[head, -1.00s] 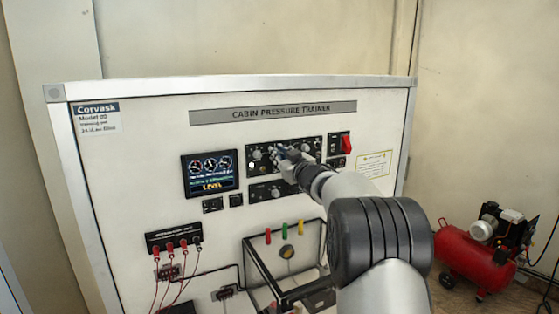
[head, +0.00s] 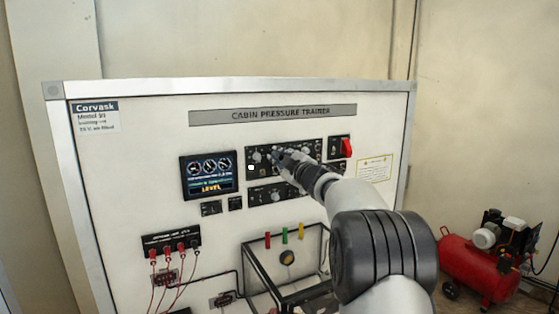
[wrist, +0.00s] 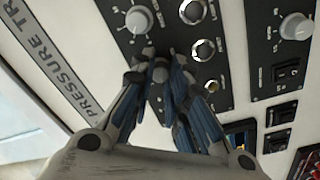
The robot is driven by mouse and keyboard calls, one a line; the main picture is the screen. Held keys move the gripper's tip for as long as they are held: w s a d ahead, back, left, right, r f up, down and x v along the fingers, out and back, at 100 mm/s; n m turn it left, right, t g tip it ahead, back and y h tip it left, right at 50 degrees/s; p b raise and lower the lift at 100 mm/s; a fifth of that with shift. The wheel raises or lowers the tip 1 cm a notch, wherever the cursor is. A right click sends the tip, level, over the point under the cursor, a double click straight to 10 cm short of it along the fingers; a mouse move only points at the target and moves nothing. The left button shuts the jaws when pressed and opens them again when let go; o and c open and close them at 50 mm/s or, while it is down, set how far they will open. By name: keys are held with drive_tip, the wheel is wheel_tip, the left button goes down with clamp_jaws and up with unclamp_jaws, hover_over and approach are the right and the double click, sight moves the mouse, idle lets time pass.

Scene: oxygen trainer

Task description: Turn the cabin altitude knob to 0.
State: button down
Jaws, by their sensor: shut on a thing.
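The upper black control panel (head: 311,160) on the white trainer board carries a row of knobs and switches; its labels are too small to read. My gripper (head: 276,157) is at this panel in the head view. In the wrist view my gripper (wrist: 150,66) has its fingertips together at the panel face, shut on a knob they almost fully hide. I cannot read which knob it is or where it points. In the head view a light knob (head: 257,157) is left of my gripper.
A screen (head: 209,175) reading LEVEL is left of the panel. A red switch (head: 346,147) is at right. A lower panel with a knob (wrist: 296,27) is close by. A clear box (head: 287,258) juts out below. A red compressor (head: 480,264) stands at right.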

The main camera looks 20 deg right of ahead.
drive_tip(key=shift+r, duration=0.1)
idle(0.4)
drive_tip(key=c, duration=1.5)
unclamp_jaws()
drive_tip(key=shift+s, duration=0.1)
drive_tip(key=s, duration=1.1)
drive_tip(key=shift+s+d+f, duration=0.2)
drive_tip(key=shift+s+f, duration=0.1)
drive_tip(key=shift+s, duration=0.1)
